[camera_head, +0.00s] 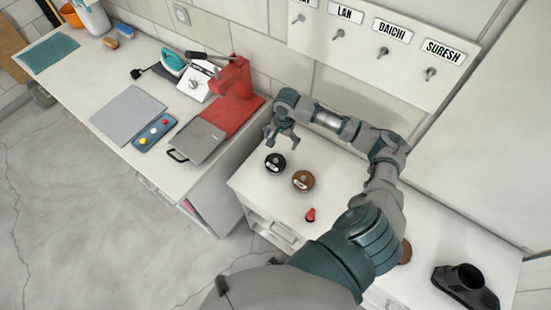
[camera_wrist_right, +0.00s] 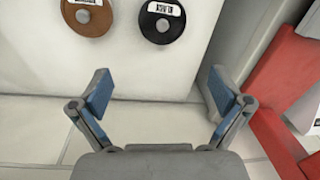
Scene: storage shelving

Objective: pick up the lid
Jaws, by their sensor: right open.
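Two round, flat, tin-like pieces lie on the white cabinet top, a black one (camera_head: 275,163) and a brown one (camera_head: 302,180). Each has a pale label, and either could be the lid; I cannot tell whether a separate lid sits on them. In the right wrist view the brown one (camera_wrist_right: 88,16) and the black one (camera_wrist_right: 162,22) show at the top edge, beyond the fingertips. My right gripper (camera_head: 281,140) is open and empty, near the black piece on its wall side. Its spread blue-padded fingers also show in the right wrist view (camera_wrist_right: 160,95). My left gripper is out of view.
A small red object (camera_head: 310,214) lies in front of the brown piece. A black object (camera_head: 466,284) stands at the right. My right arm partly hides a brown item (camera_head: 405,251). The left bench holds a red stand (camera_head: 235,78) and grey boards. A hook rack (camera_head: 380,45) is above.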

